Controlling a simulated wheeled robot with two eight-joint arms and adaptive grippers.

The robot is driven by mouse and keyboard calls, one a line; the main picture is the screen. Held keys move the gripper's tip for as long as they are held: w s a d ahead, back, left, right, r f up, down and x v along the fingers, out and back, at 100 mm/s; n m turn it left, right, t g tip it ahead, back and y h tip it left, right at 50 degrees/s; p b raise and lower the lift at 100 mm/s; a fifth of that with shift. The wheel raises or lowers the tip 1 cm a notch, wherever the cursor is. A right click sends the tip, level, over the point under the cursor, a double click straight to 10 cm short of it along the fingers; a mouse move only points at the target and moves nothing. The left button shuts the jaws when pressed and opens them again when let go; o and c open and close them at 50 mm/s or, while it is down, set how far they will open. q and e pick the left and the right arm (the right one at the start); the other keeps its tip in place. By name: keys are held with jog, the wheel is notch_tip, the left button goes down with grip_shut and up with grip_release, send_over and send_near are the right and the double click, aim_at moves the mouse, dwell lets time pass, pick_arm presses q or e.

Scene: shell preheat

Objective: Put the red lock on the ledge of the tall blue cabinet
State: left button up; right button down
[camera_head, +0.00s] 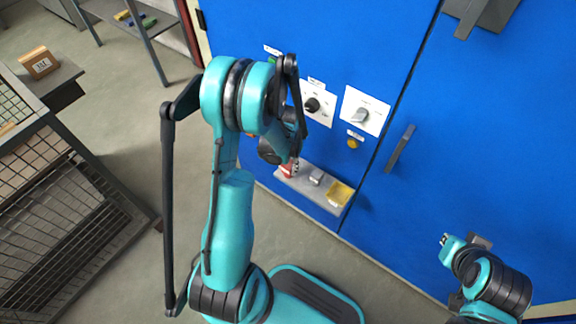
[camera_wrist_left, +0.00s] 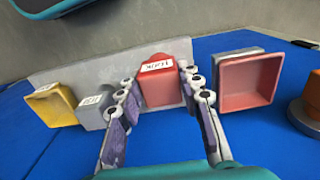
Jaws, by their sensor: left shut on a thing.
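The tall blue cabinet (camera_head: 350,45) fills the right of the head view. Its grey ledge (camera_head: 331,207) juts from the lower front and also shows in the left wrist view (camera_wrist_left: 100,68). The red lock (camera_wrist_left: 157,82), with a white label, sits between the fingers of my left gripper (camera_wrist_left: 158,100), which is shut on it. In the head view the lock (camera_head: 288,171) is at the ledge's left end, partly hidden by my gripper. I cannot tell whether it touches the ledge. My right gripper (camera_head: 446,241) is low at the right, its opening unclear.
A grey labelled block (camera_head: 316,177) and a yellow bin (camera_head: 341,193) stand on the ledge, right of the lock. A red open box shape (camera_wrist_left: 248,82) shows at the right in the wrist view. Knobs and a door handle (camera_head: 400,149) protrude. A mesh cage (camera_head: 60,215) stands left.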

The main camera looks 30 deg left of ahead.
pick_arm(q)
jog(key=shift+f, duration=0.15)
jog(key=o, duration=1.2)
notch_tip(320, 180, up, 12)
jog(key=p, duration=0.5)
jog(key=shift+s+d+r+n+t, duration=0.15)
jog(key=shift+s+d+r+t, duration=1.05)
jog(key=shift+s+d+r, duration=1.25)
jog(key=shift+s+d+r+n+t, duration=0.1)
jog(key=shift+s+d+r+t, duration=1.4)
jog(key=shift+r, duration=1.8)
jog(key=shift+s+d+r+n+t, duration=0.15)
jog(key=shift+s+d+r+t, duration=1.05)
jog(key=shift+d+r, duration=1.45)
jog(key=shift+s+a+r+g, duration=0.2)
jog(key=shift+s+g, duration=0.1)
